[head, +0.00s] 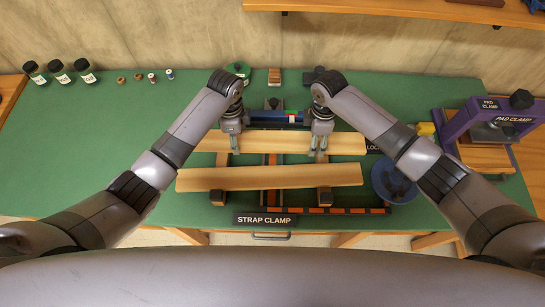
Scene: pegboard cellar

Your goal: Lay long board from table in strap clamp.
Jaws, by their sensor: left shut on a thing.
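Two long pale boards show in the head view. The rear board (275,143) lies level across the picture, under both my grippers. My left gripper (235,150) is shut on the rear board near its left part. My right gripper (318,153) has its fingers down at the same board towards its right end; whether they are shut on it I cannot tell. The front board (270,178) lies slightly slanted over the strap clamp (345,210), close behind its dark-topped blocks. The boards hide much of the clamp. Its label (265,220) faces the front.
A blue round thing (394,182) lies right of the boards. A purple pad clamp (478,120) stands at the right. Bottles (60,72) and small spools (153,77) stand at the back left. The green table (110,135) is mostly clear on the left.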

